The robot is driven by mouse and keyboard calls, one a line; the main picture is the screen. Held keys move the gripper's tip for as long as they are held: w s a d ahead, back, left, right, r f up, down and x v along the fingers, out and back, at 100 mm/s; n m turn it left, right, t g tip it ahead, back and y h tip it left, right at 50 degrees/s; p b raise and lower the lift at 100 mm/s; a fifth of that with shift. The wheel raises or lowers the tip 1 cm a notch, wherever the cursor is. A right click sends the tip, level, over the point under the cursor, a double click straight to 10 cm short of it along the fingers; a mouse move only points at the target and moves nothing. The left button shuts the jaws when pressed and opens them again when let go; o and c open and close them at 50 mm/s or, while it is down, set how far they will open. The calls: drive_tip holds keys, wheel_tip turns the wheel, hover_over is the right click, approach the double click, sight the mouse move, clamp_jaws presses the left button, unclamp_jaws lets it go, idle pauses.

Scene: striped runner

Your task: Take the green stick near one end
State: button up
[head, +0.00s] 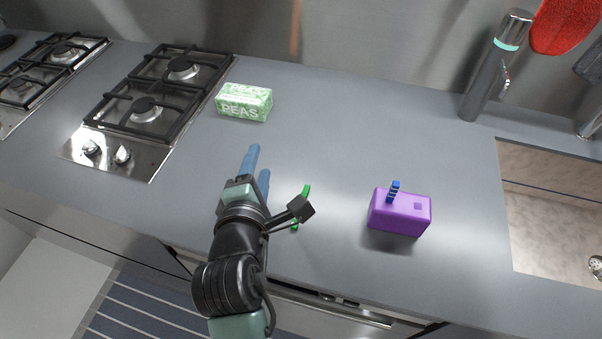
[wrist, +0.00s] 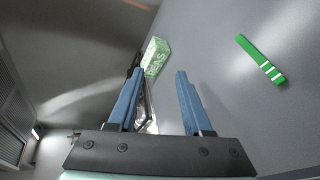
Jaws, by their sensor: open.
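The green stick (wrist: 255,55) lies on the grey counter at the upper right of the wrist view, with white bands near its lower right end. In the head view the green stick (head: 306,191) lies just right of my gripper, its middle hidden behind a dark part of my arm. My gripper (head: 258,164) has blue fingers, apart and empty, pointing toward the back of the counter. In the wrist view my gripper (wrist: 158,80) shows nothing between its fingers, and the stick lies to their right, untouched.
A green PEAS box (head: 244,103) stands behind my gripper. A purple box (head: 399,213) with a blue piece (head: 393,190) in its top stands to the right. A gas hob (head: 165,95) is at left, a sink (head: 552,190) at right. The counter between the stick and purple box is clear.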

drive_tip(key=s+f+n+g+p, duration=0.1)
drive_tip(key=s+n+g+p, duration=0.2)
drive_tip(key=s+n+p, duration=0.45)
drive_tip(key=n+g+h+p, duration=0.2)
drive_tip(key=n+g+p, duration=0.15)
drive_tip(key=p, duration=0.45)
approach(294, 224)
drive_tip(key=w+f, duration=0.1)
drive_tip(key=f+t, duration=0.1)
drive_tip(key=shift+w+d+f+n, duration=0.4)
drive_tip(key=shift+w+d+f+p, duration=0.2)
drive_tip(key=shift+w+f, duration=0.2)
drive_tip(key=shift+w, duration=0.25)
drive_tip(key=shift+w+d+f+p, duration=0.15)
drive_tip(key=shift+w+d+f, duration=0.15)
drive_tip(key=shift+w, duration=0.3)
drive_tip(key=shift+w+d+f+p, duration=0.15)
drive_tip(key=shift+w+f, duration=0.3)
drive_tip(key=shift+w, duration=0.2)
drive_tip(key=shift+w+d+f, duration=0.1)
drive_tip(key=shift+w+f, duration=0.2)
drive_tip(key=shift+f, duration=0.05)
drive_tip(key=shift+c, duration=0.3)
clamp_jaws()
